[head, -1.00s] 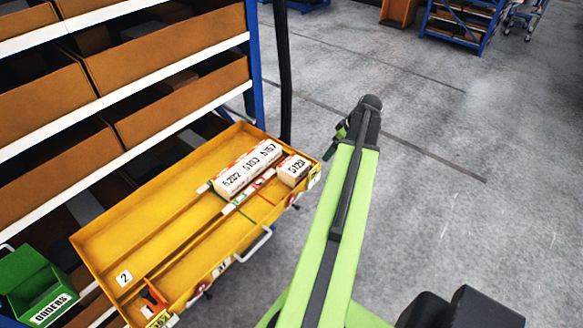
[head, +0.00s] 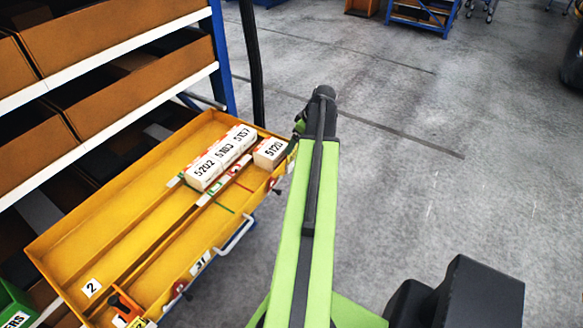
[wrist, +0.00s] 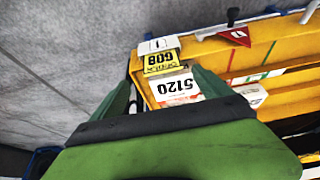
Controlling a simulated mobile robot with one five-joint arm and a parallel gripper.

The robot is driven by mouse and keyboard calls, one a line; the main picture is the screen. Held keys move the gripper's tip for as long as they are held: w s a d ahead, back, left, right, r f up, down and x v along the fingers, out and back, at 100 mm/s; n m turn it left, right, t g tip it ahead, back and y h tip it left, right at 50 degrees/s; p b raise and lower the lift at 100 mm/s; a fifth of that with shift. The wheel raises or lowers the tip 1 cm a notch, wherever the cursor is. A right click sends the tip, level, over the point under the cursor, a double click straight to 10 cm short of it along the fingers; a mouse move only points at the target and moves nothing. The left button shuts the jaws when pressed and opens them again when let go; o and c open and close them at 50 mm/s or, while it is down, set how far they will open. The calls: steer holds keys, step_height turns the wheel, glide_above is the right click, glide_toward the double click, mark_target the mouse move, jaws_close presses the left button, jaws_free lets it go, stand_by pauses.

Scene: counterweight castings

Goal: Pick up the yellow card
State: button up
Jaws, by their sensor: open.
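A yellow card (wrist: 161,62) with black print, apparently reading G08, shows upside down in the wrist view. It lies at the end of the yellow drawer (head: 120,190), between a white tag and the white block marked 5120 (wrist: 178,88). My gripper (wrist: 162,82) is open, with its green fingers on either side of the block and card in that view, holding nothing. I cannot tell the gap to them. In the head view my gripper is mostly hidden behind my arm, near the drawer's far right end. Another small yellow label (head: 138,322) shows at the drawer's near end.
A long white block row (head: 221,158) stands in the drawer beside block 5120 (head: 270,152). A red tag (wrist: 235,36) and a handle (head: 236,236) are on the drawer's side. Shelves with brown bins (head: 120,60) rise at left. Open grey floor (head: 450,200) lies right.

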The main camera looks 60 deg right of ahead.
steer(key=b+x, duration=0.4)
steer(key=x, duration=0.1)
steer(key=shift+a+f+b, duration=0.2)
steer(key=shift+f+b, duration=0.15)
steer(key=shift+b, duration=0.05)
steer(key=shift+r, duration=0.2)
steer(key=c, duration=1.4)
steer(key=shift+r+p, duration=0.1)
steer(key=shift+p, duration=0.2)
step_height(320, 180, up, 5)
steer(key=p, duration=0.4)
steer(key=shift+p, duration=0.3)
steer(key=s+r+p, duration=0.5)
steer(key=s+p, duration=0.1)
steer(key=s, duration=0.5)
steer(key=shift+s+a+r, duration=0.15)
steer(key=shift+s+r, duration=0.2)
